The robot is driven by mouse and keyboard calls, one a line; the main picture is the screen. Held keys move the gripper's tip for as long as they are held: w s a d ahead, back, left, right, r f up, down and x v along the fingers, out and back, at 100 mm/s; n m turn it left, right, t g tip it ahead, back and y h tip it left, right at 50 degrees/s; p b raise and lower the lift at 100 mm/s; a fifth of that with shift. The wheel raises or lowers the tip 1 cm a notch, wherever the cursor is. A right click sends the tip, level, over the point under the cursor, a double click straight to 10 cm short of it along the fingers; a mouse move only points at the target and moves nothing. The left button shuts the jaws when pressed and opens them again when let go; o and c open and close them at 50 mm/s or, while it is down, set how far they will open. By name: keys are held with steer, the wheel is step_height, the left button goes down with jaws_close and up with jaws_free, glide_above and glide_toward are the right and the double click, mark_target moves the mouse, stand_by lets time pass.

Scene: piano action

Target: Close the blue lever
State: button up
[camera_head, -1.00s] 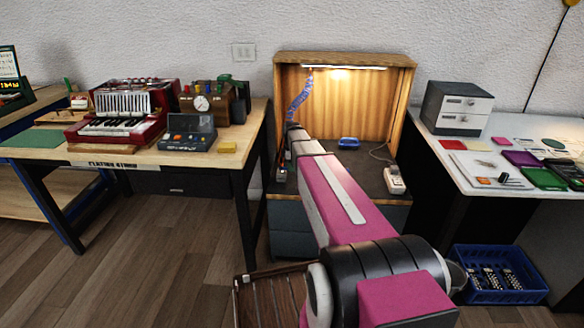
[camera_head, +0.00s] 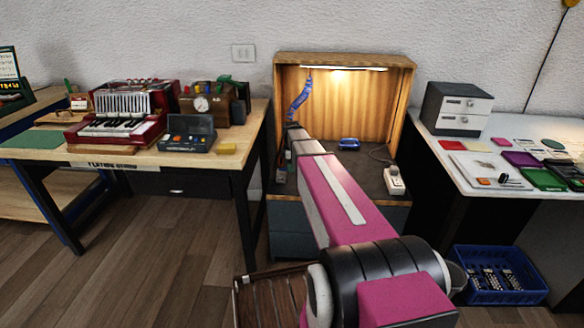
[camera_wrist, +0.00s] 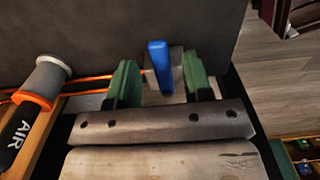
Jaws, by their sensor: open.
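The blue lever (camera_wrist: 159,66) shows in the wrist view, rising from a small grey metal block with an orange line running to it from the left. My gripper (camera_wrist: 158,76) is open, with one green finger on each side of the lever. The right finger is closer to the lever than the left one, and a gap shows on the left. I cannot tell whether either finger touches it. In the head view my arm reaches to the lit wooden booth (camera_head: 405,80), and it hides the gripper and the lever.
A grey and orange tool marked AIR (camera_wrist: 40,92) lies left of my gripper in the wrist view. A blue object (camera_head: 349,144) and a white device (camera_head: 394,181) sit on the booth floor. Tables flank the booth; a blue crate (camera_head: 500,294) stands on the floor at right.

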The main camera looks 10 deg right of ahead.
step_height(320, 180, up, 10)
stand_by(0.5)
steer(key=s+a+f+m, duration=0.2)
steer(key=s+f+m, duration=0.2)
steer(key=s, duration=0.4)
steer(key=s+a+f+m, duration=0.2)
steer(key=s+f+m, duration=0.3)
steer(key=s, duration=0.4)
steer(key=s+a+f+m, duration=0.2)
steer(key=s+f+m, duration=0.2)
steer(key=s, duration=0.4)
steer(key=shift+s+a+f+m, duration=0.15)
steer(key=shift+s+f+m, duration=0.05)
steer(key=shift+m, duration=0.6)
